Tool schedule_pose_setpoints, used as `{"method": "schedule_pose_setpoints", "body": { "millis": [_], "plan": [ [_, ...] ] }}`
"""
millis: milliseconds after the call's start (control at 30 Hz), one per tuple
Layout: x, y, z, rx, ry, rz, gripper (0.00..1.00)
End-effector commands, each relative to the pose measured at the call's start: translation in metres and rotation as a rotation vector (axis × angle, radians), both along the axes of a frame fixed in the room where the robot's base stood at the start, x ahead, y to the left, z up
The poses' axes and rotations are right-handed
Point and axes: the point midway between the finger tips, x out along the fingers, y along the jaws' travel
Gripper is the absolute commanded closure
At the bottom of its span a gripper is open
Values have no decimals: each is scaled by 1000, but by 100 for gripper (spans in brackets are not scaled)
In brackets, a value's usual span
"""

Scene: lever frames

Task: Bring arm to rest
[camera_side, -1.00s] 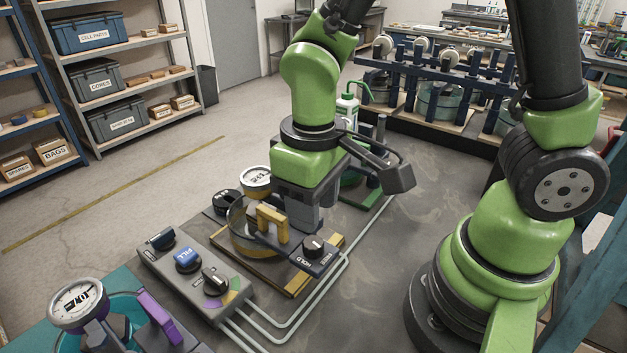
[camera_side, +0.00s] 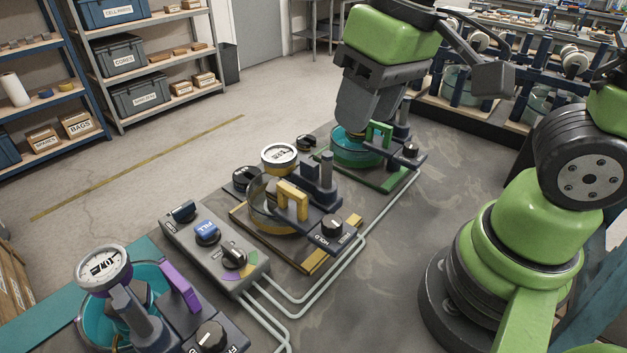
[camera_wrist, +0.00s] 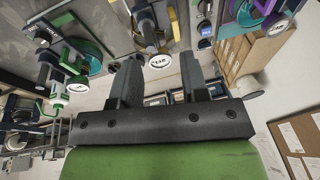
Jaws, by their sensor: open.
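My gripper (camera_side: 362,118) is raised above the bench in the side view, over the green-handled lever frame at the back. In the wrist view, my gripper (camera_wrist: 158,80) shows two dark fingers spread apart with nothing between them. The yellow-handled lever frame (camera_side: 293,201) stands in the middle of the bench, with a round white gauge (camera_side: 280,156) behind it. The green-handled lever frame (camera_side: 379,134) is partly hidden behind my gripper. The purple-handled lever frame (camera_side: 180,287) with its gauge is at the front left.
A grey control box (camera_side: 215,247) with a blue button and a dial stands between the purple and yellow frames. Pale pipes (camera_side: 345,268) run along the bench. A blue rack (camera_side: 492,75) with jars stands at the back right.

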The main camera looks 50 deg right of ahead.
Motion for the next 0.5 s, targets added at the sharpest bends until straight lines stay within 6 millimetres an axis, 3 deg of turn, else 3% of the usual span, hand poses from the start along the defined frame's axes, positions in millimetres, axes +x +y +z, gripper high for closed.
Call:
{"method": "schedule_pose_setpoints", "body": {
  "millis": [33,200,500],
  "plan": [
    [-7,-7,14,31,-63,-48,59],
    [-33,-21,42,115,-228,-174,59],
    [-54,-28,56,173,-359,-259,59]
  ]
}}
